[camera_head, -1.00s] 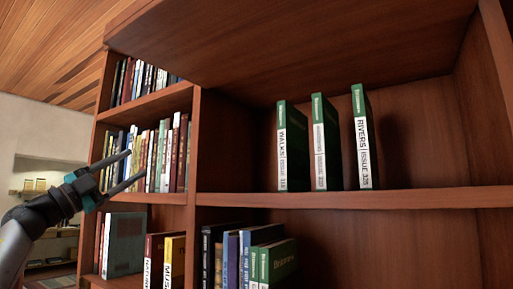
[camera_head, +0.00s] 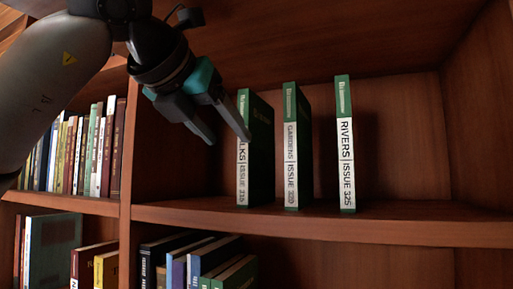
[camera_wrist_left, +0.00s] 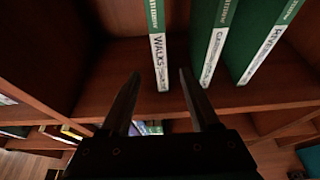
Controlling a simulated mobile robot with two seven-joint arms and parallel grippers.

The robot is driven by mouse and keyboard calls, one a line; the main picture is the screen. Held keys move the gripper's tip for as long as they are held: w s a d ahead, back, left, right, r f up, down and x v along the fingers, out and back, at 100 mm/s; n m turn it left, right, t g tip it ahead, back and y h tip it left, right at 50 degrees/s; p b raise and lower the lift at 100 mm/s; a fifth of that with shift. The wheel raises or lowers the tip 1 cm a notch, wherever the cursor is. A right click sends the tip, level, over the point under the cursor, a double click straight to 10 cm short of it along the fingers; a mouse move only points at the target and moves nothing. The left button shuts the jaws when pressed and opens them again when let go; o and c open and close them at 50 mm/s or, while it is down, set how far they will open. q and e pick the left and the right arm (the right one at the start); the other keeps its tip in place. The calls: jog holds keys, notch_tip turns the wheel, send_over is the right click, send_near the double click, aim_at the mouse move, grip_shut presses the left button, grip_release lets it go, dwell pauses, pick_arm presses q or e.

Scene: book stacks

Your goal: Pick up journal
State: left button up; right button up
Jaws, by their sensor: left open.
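Three green journals with white spine labels stand upright and apart on the shelf. The Walks journal (camera_head: 257,150) is leftmost, the Gardens journal (camera_head: 296,150) is in the middle, and the Rivers journal (camera_head: 345,150) is on the right. My left gripper (camera_head: 229,139) is open and empty in front of the Walks journal, with one finger overlapping the top of its spine in the head view. In the left wrist view, the Walks journal (camera_wrist_left: 158,50) stands ahead, above the space between the open fingers (camera_wrist_left: 160,80). My right gripper is not in view.
The shelf board (camera_head: 400,222) runs under the journals, with free room to the right of Rivers. An upright divider (camera_head: 126,180) and a row of books (camera_head: 85,150) are on the left. More books (camera_head: 200,262) stand on the lower shelf.

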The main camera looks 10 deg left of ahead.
aim_at(255, 143)
pick_arm(q)
jog(key=w+p, duration=0.1)
jog(key=w, duration=0.3)
jog(key=w+d+p, duration=0.1)
jog(key=w+p, duration=0.1)
jog(key=w, duration=0.1)
jog(key=w+d+p, duration=0.1)
jog(key=w+p, duration=0.1)
jog(key=w, duration=0.2)
jog(key=shift+w+d+r, duration=0.1)
jog(key=shift+w+d, duration=0.05)
jog(key=shift+w, duration=0.15)
jog(key=shift+w+f+p, duration=0.3)
jog(key=shift+w+f, duration=0.05)
jog(key=shift+w, duration=0.1)
grip_shut()
jog(key=shift+r, duration=0.15)
dwell(0.5)
